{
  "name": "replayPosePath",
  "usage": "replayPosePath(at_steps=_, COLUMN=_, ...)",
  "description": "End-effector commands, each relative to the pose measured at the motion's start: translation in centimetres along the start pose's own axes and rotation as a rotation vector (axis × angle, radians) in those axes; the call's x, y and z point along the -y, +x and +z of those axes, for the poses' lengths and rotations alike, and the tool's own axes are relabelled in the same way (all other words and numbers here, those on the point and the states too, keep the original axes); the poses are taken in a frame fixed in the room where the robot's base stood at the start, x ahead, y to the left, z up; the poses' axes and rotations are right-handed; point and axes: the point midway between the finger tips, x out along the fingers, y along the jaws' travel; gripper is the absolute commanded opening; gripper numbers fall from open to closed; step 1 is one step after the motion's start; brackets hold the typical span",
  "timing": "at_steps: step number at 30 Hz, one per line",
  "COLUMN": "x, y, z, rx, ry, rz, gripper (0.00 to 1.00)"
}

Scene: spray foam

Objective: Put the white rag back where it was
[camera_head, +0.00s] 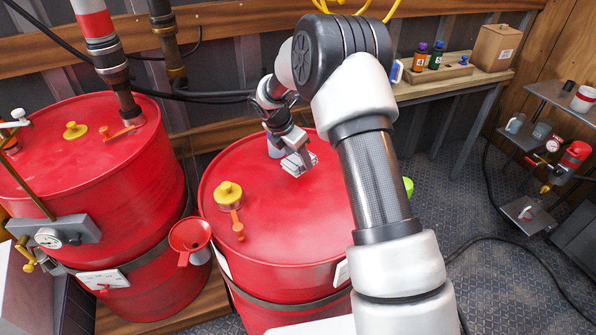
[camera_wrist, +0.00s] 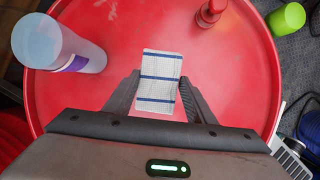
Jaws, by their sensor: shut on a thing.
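The white rag (camera_wrist: 159,84) has blue stripes and shows between the two fingers of my gripper (camera_wrist: 160,95) in the wrist view. My gripper is shut on it, over the red lid of the middle drum (camera_wrist: 110,85). In the head view the rag (camera_head: 299,163) appears at the end of my gripper (camera_head: 296,155), above the far part of the drum lid (camera_head: 285,215). I cannot tell whether the rag touches the lid.
A pale bottle (camera_wrist: 60,48) stands on the lid left of my gripper. A red fitting (camera_wrist: 211,12) and a green cup (camera_wrist: 287,18) show at upper right. A yellow cap (camera_head: 228,193) and red funnel (camera_head: 190,238) are near the drum's left side. A workbench (camera_head: 455,75) stands behind.

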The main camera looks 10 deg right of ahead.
Motion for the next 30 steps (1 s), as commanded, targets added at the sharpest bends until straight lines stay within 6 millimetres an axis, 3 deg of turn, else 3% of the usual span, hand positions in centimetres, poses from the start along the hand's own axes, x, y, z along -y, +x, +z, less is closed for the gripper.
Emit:
replayPosePath(at_steps=12, x=0.1, y=4.3, z=-1.8, rx=0.0, ry=0.0, rz=-0.002, gripper=0.29)
replayPosePath(at_steps=24, x=0.0, y=5.0, z=-2.0, rx=0.0, ry=0.001, rz=0.001, gripper=0.29)
replayPosePath(at_steps=25, x=0.0, y=4.9, z=-2.0, rx=0.0, ry=0.001, rz=0.001, gripper=0.53)
replayPosePath(at_steps=28, x=0.0, y=4.8, z=-2.0, rx=0.0, ry=0.001, rz=0.001, gripper=0.69)
replayPosePath(at_steps=30, x=0.0, y=4.8, z=-2.0, rx=0.0, ry=0.001, rz=0.001, gripper=0.69)
